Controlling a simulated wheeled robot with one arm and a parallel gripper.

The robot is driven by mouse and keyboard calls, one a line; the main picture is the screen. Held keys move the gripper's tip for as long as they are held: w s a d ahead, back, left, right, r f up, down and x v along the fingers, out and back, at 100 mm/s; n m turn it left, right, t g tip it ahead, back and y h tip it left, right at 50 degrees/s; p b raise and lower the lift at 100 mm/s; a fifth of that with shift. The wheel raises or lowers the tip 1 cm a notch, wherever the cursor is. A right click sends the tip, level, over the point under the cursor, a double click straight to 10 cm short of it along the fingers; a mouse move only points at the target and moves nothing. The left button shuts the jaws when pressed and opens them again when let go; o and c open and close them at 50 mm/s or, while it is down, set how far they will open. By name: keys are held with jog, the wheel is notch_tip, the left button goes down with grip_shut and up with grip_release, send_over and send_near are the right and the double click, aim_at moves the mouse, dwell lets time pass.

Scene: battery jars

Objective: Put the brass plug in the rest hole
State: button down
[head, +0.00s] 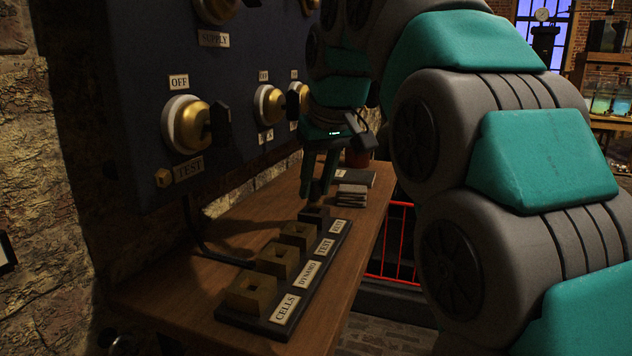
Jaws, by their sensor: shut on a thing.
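My gripper (320,200) points down over the far end of the plug board (243,322), at the block with the farthest label (337,226), which appears to read REST. Its fingers are shut on what I take to be the brass plug, which is too small and dark to make out. The rest block (314,213) is partly covered by the fingertips, so I cannot tell whether the plug is in its hole or above it. The brass test block (299,233), dynamo block (278,259) and cells block (249,293) stand nearer, each with an empty-looking dark hole.
The board lies on a wooden shelf (160,290) below a dark panel with brass switches (187,125). A black cable (215,255) runs to the board. A stack of small pale items (351,195) and a dark book (352,177) lie behind. A red rail (400,245) stands right of the shelf.

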jog(key=shift+f, duration=0.5)
dwell(0.4)
jog(key=c, duration=0.5)
grip_release()
